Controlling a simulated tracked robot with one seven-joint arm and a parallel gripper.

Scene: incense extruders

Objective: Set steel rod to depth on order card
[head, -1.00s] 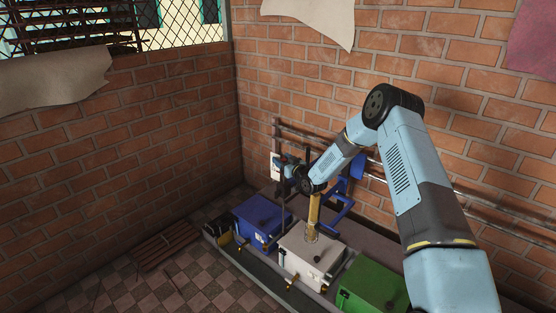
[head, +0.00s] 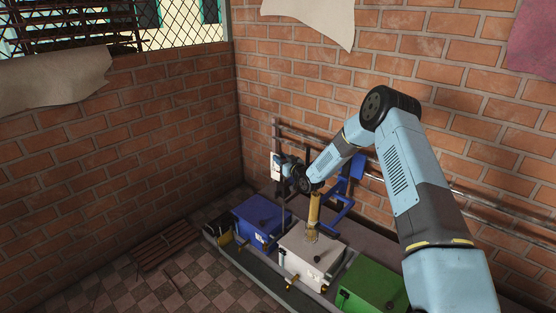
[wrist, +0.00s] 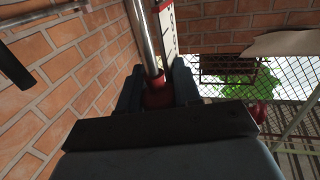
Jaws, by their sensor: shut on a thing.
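In the wrist view my gripper (wrist: 157,88) is shut on a red collar or handle (wrist: 155,98). The bright steel rod (wrist: 143,36) runs up from it. A white strip with dark marks (wrist: 167,30) stands next to the rod; its figures are not readable. A brass column (head: 314,209) rises from the top of the white box. A small white card or plate (head: 275,165) is by the wall, partly behind the frame; I cannot tell if it is the order card.
A blue box (head: 262,218) is left of the white box and a green box (head: 372,287) right of it. Blue brackets (head: 343,196) and wall pipes (head: 472,197) are close behind. A wooden grate (head: 167,245) lies on the otherwise open checkered floor.

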